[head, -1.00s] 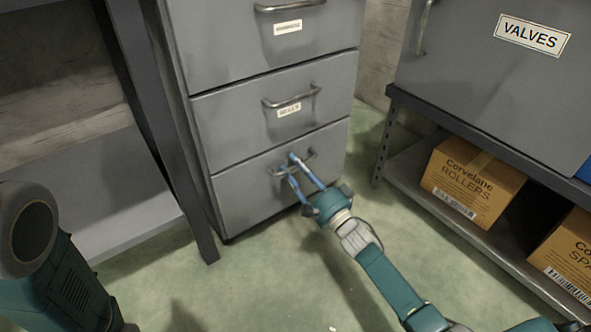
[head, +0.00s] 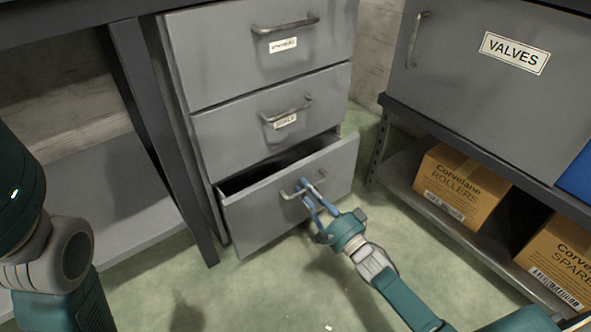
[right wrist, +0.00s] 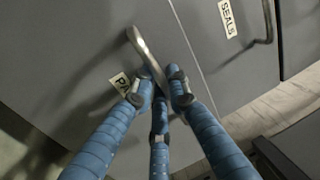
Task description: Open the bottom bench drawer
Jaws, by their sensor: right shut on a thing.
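The bottom bench drawer (head: 258,215) is pulled partly out of the grey cabinet, with a dark gap showing above its front. Its bar handle (head: 290,192) is gripped by my right gripper (head: 309,191), which is shut on it with blue fingers. In the right wrist view the handle (right wrist: 146,55) runs between the fingertips (right wrist: 160,95), beside a partly hidden label on the drawer front. My left arm shows at the left edge of the head view, but its gripper is out of frame.
The middle drawer (head: 230,125) and top drawer (head: 215,60) above are shut. A dark bench leg (head: 165,140) stands left of the cabinet. At right, a shelf (head: 460,235) holds cardboard boxes (head: 462,185) under a "VALVES" bin (head: 490,90). Floor in front is clear.

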